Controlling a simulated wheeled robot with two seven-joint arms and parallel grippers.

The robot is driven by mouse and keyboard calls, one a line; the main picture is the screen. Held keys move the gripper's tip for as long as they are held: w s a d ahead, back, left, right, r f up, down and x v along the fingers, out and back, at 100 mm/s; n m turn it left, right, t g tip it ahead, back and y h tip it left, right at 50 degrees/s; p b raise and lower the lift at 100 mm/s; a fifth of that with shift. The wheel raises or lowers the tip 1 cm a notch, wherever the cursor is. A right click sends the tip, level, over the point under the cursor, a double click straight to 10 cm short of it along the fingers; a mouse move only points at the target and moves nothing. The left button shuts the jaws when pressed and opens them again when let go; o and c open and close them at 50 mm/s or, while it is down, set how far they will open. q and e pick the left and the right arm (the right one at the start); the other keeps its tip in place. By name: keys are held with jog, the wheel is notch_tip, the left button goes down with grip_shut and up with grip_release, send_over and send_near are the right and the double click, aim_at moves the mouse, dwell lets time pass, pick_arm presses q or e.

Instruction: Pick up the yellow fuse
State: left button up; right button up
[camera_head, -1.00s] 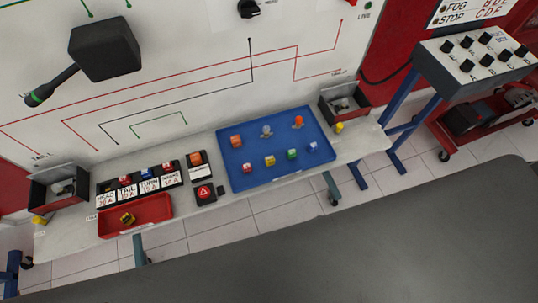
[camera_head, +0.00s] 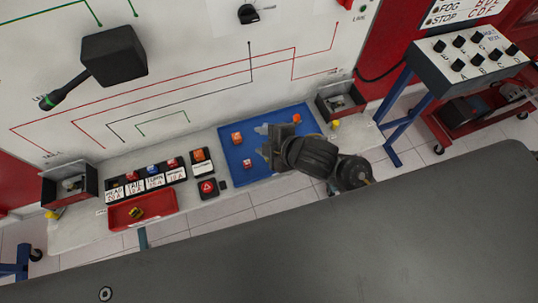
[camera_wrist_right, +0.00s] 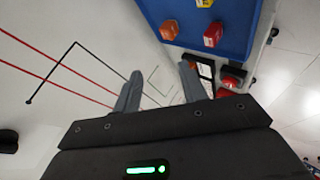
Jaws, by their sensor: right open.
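The blue tray (camera_head: 232,176) lies on the bench, partly covered by my right arm. A red fuse (camera_head: 247,164) and an orange block (camera_head: 237,138) show left of the gripper. My left gripper is out of view.
A red tray (camera_head: 119,223) holding a yellow-and-black piece (camera_head: 136,213) stands left on the bench. Labelled fuse holders (camera_head: 150,183) stand behind it. Open boxes (camera_head: 338,104) sit at both bench ends.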

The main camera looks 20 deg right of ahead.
jog(key=a+r+n+g+y, duration=0.25)
jog(key=a+n, duration=0.25)
jog(key=n, duration=0.6)
jog(key=a+r+n+g+y, duration=0.25)
jog(key=a+n, duration=0.25)
jog(key=n, duration=0.6)
jog(key=d+f+n+g+h, duration=0.2)
jog(key=d+n+h, duration=0.2)
jog(key=d+n, duration=0.4)
jog(key=d+f+n+g+h, duration=0.2)
jog(key=d+f+n+h, duration=0.1)
jog(key=d+n, duration=0.45)
jog(key=shift+m, duration=0.25)
jog(key=x, duration=0.4)
jog(key=shift+w+f, duration=0.3)
jog(key=shift+f, duration=0.1)
jog(key=shift+p+x, duration=0.55)
jog(key=shift+x, duration=2.3)
jog(key=shift+w+a, duration=0.1)
jog(key=shift+w, duration=0.1)
jog(key=shift+r, duration=0.1)
grip_shut()
